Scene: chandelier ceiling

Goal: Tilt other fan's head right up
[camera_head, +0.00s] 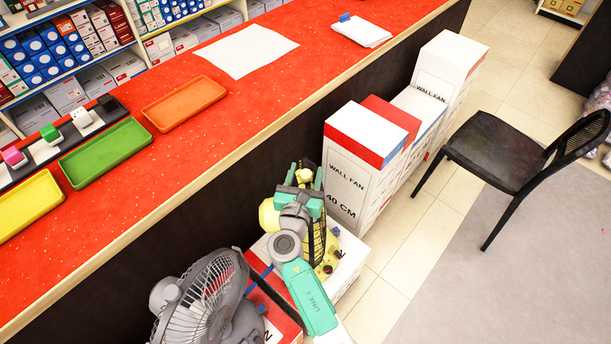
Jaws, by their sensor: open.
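A yellow fan (268,215) with a dark grille stands on a box beside the counter, largely hidden behind my arm. Its head faces right, and its yellow base with small knobs shows below. My gripper (305,177) is open at the top of the yellow fan's head, with a yellow part showing near its fingers. I cannot tell whether they touch. A grey fan (212,300) stands nearer at the bottom left, its round grille facing right and somewhat upward. Its lower part is cut off by the frame.
The red counter (215,125) runs along the left, with orange, green and yellow trays on it. Tall wall fan boxes (350,180) stand just beyond my gripper. A black chair (500,150) is at the right; tiled floor is open between.

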